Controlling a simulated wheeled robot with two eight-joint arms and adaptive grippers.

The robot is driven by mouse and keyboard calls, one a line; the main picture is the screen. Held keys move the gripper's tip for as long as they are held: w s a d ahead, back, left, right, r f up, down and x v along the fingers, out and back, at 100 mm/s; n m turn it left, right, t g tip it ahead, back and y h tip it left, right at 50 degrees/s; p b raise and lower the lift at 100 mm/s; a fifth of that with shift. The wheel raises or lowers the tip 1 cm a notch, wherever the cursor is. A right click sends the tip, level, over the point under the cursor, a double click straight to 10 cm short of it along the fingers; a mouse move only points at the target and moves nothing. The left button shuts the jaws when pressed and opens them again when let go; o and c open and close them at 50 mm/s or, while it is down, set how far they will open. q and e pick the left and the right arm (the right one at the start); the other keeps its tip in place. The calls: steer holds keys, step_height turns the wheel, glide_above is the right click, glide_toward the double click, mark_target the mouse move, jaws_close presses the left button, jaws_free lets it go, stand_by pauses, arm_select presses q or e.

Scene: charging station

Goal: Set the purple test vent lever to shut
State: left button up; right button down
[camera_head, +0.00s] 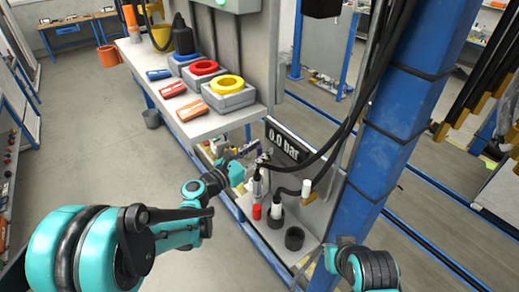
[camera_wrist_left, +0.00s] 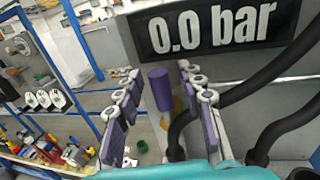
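The purple test vent lever (camera_wrist_left: 160,90) shows in the left wrist view as a short upright purple cylinder below the "0.0 bar" display (camera_wrist_left: 212,28). My left gripper (camera_wrist_left: 157,72) is open, with one purple-padded finger on each side of the lever in the picture. I see no clear contact between pads and lever. In the head view my left gripper (camera_head: 250,152) reaches in front of the panel, just left of the display (camera_head: 283,142). The lever cannot be made out there. My right arm shows at the lower right of the head view, but its gripper is not seen.
Black hoses (camera_wrist_left: 285,90) hang close to the right of the gripper. A red-and-white connector (camera_head: 256,212) and dark holders (camera_head: 294,238) stand on the lower shelf. Above left, a shelf (camera_head: 207,125) carries grey bins with coloured rings. A blue post (camera_head: 385,130) stands to the right.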

arm_select(q)
steer(key=shift+c, duration=0.2)
jaws_close()
steer(key=shift+d, duration=0.1)
steer(key=s+d+f+m+h+b, duration=0.1)
steer(key=s+f+m+h+b, duration=0.1)
steer(key=m+b, duration=0.5)
steer(key=s+d+f+m+g+h+b, duration=0.1)
steer(key=s+d+f+m+h+b, duration=0.1)
steer(key=m+b, duration=0.5)
steer(key=shift+s+f+m+b, duration=0.3)
steer(key=shift+f+m, duration=0.55)
steer(key=shift+m, duration=2.15)
steer(key=shift+d, duration=0.1)
